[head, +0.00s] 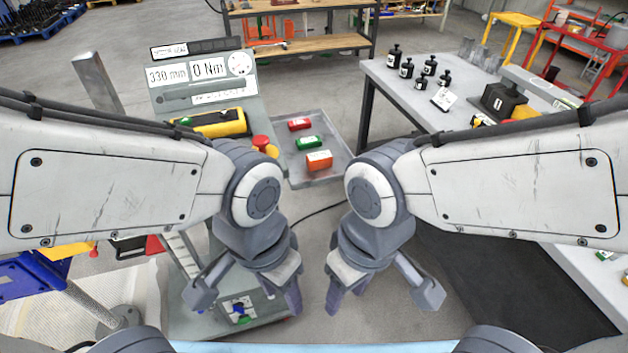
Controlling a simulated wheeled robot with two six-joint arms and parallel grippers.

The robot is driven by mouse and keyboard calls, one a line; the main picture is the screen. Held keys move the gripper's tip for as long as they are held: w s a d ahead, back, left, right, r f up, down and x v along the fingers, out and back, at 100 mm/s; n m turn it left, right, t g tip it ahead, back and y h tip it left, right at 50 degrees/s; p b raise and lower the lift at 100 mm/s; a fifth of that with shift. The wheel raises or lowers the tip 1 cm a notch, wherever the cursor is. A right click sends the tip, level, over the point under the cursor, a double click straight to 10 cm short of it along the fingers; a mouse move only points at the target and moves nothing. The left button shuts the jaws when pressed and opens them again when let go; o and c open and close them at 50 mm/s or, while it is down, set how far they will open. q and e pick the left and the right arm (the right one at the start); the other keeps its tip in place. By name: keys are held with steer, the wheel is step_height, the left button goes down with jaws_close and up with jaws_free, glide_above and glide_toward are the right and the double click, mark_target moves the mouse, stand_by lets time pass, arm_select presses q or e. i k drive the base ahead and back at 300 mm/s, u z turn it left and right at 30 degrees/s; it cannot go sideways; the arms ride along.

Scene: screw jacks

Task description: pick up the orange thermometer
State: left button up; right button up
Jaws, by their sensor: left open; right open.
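A small orange box-shaped item (319,160) with a pale label lies near the front of a grey tray (338,155). It fits the orange thermometer by colour, though its details are too small to read. A green item (309,143) and a red item (300,124) lie behind it on the same tray. My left gripper (247,298) is open and empty, pointing down, nearer to me than the tray and to its left. My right gripper (382,298) is open and empty, nearer to me than the tray and to its right. Neither touches the orange item.
A grey panel (203,98) showing "330 mm" and "0 Nm" stands left of the tray, with a yellow device (215,123) and a red knob (262,143). A table (395,97) at right holds several black weights. Floor shows between my grippers.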

mark_target(323, 160)
steer(key=u, duration=0.25)
steer(key=i, duration=0.9)
steer(key=z, duration=0.4)
